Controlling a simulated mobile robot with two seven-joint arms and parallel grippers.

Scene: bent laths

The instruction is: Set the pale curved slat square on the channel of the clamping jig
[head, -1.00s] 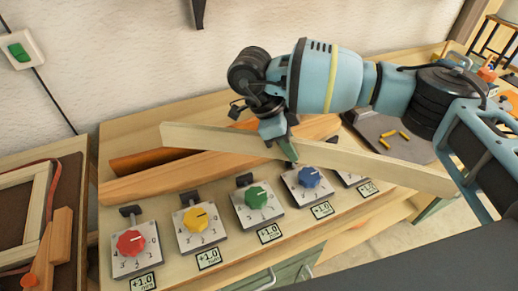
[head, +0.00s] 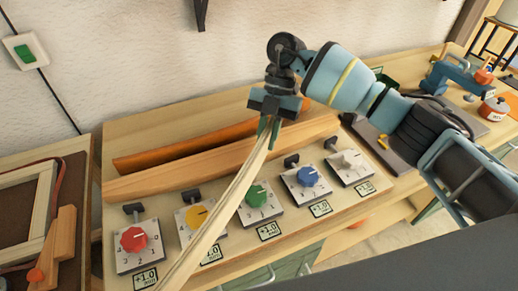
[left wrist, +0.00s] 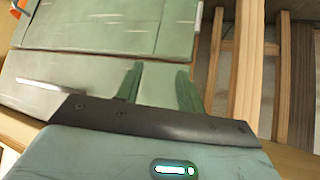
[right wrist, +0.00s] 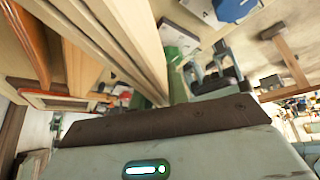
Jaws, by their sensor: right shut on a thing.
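The pale curved slat (head: 228,200) hangs from my right gripper (head: 269,128), which is shut on its upper end in the head view. The slat slants down to the lower left, across the row of dials. It also shows close up in the right wrist view (right wrist: 135,35). Behind it is what looks like the clamping jig, with an orange strip (head: 190,152) and a light wooden bar (head: 160,182) running lengthwise. The slat is apart from the gap between them, at an angle to it. My left gripper (left wrist: 158,85) is open and empty in the left wrist view.
Green drawer fronts (left wrist: 85,80) are before my left gripper.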

